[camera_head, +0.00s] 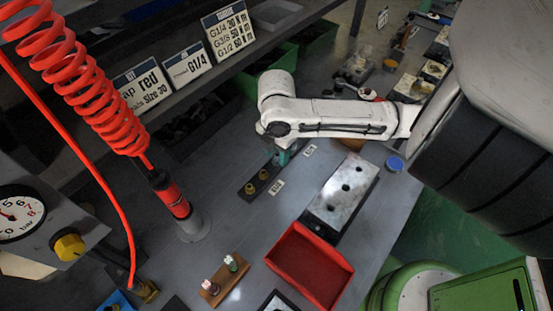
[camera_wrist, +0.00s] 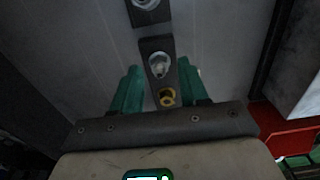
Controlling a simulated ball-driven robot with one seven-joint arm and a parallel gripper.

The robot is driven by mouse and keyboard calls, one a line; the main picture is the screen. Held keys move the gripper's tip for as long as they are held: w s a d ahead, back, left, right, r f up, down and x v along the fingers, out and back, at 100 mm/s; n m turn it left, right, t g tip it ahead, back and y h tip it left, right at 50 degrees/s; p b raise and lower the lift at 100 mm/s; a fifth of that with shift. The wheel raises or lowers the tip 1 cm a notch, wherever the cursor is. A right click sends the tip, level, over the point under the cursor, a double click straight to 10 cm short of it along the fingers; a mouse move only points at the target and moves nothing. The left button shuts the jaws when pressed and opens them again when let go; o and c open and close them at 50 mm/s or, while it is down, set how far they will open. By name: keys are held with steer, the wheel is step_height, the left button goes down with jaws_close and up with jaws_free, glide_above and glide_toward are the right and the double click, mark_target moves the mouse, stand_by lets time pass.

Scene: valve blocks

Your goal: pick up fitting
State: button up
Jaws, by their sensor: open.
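Fittings stand upright in a dark rack (camera_head: 245,192) on the grey bench. Two brass fittings (camera_head: 263,175) show at its near end in the head view. In the wrist view, a silver fitting (camera_wrist: 159,65) and a brass fitting (camera_wrist: 167,97) sit on a dark strip (camera_wrist: 155,45). Another silver fitting (camera_wrist: 146,3) is on a separate dark piece at the top edge. My gripper (camera_head: 283,157) is over the rack's far part and hides some of it. In the wrist view its green fingers (camera_wrist: 158,66) are open, one on each side of the strip, with nothing gripped.
A red tray (camera_head: 340,270) and a pale plate with dark holes (camera_head: 345,190) lie right of the rack. A wooden block with small fittings (camera_head: 225,280) is nearer. A red coiled hose (camera_head: 85,85) hangs at left. Signs (camera_head: 228,30) line the shelf behind.

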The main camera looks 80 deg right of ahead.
jaws_close()
steer(key=shift+r, duration=0.1)
stand_by(0.4)
steer(key=shift+r, duration=0.65)
steer(key=s+a+r+p, duration=0.5)
steer(key=s+r+p, duration=0.6)
steer(key=s, duration=0.2)
steer(key=shift+r, duration=0.25)
